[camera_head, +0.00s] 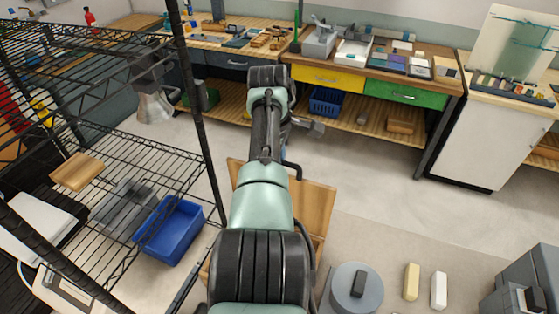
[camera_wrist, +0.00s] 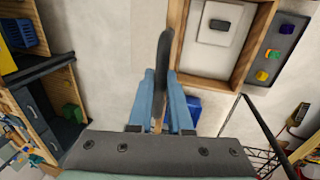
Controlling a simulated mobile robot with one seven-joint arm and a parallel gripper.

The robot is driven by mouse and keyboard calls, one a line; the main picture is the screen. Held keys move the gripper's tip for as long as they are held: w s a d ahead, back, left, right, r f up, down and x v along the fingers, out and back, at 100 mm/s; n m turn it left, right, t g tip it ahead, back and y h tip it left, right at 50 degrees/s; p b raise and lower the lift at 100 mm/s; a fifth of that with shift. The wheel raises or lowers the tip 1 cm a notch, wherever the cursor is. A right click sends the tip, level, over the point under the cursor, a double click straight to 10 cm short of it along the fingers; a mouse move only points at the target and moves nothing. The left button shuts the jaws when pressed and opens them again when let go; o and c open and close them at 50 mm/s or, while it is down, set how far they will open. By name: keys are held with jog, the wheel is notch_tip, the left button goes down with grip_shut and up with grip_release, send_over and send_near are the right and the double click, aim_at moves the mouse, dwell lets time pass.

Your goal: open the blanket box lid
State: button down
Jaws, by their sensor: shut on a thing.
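The blanket box (camera_head: 316,207) is a light wooden piece on the floor in the middle of the head view, largely hidden behind my arm. How far its lid stands open cannot be told there. My gripper (camera_wrist: 162,75) has blue fingers, closed on a dark bar-like handle (camera_wrist: 164,48) in the wrist view. The handle stretches up beyond the fingertips. A wooden frame (camera_wrist: 178,45) shows right of the handle, with a pale plate (camera_wrist: 220,40) inside it. Whether this frame is the box cannot be told. In the head view my arm hides most of the grip.
A black wire shelf (camera_head: 130,150) with a blue bin (camera_head: 172,232) stands close on the left. Workbenches (camera_head: 380,75) line the back, and a white cabinet (camera_head: 485,140) stands at right. Open floor (camera_head: 400,190) lies between the arm and cabinet.

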jog(key=c, duration=0.8)
grip_release()
jog(key=shift+c, duration=0.2)
jog(key=shift+r, duration=0.1)
jog(key=d+b+v, duration=0.1)
jog(key=b+v, duration=0.3)
jog(key=v, duration=0.8)
jog(key=shift+s+a+r, duration=0.15)
jog(key=shift+a+r, duration=0.15)
jog(key=shift+a, duration=0.25)
